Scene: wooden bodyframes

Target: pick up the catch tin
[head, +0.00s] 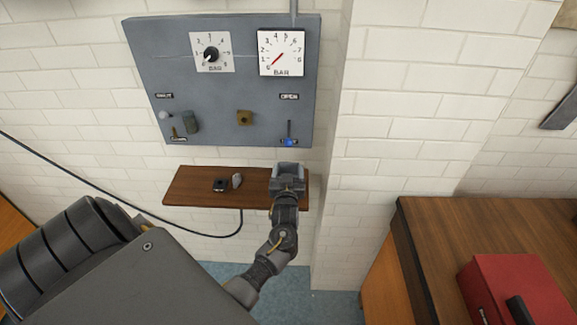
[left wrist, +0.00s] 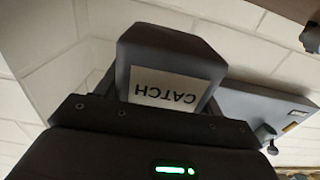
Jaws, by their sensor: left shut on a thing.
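The catch tin (left wrist: 165,62) is a grey box with a white label reading CATCH, upside down in the left wrist view. It sits between the fingers of my left gripper (left wrist: 160,110), which is shut on it. In the head view the tin (head: 288,168) shows at the end of my left gripper (head: 287,183), over the right end of a brown wooden shelf (head: 215,188). Whether the tin touches the shelf cannot be told. My right gripper is not in view.
A grey wall panel (head: 225,85) above the shelf carries two BAR dials, several fittings and a blue-tipped lever (head: 289,141). A wooden bench (head: 440,225) with a red box (head: 515,290) stands at right.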

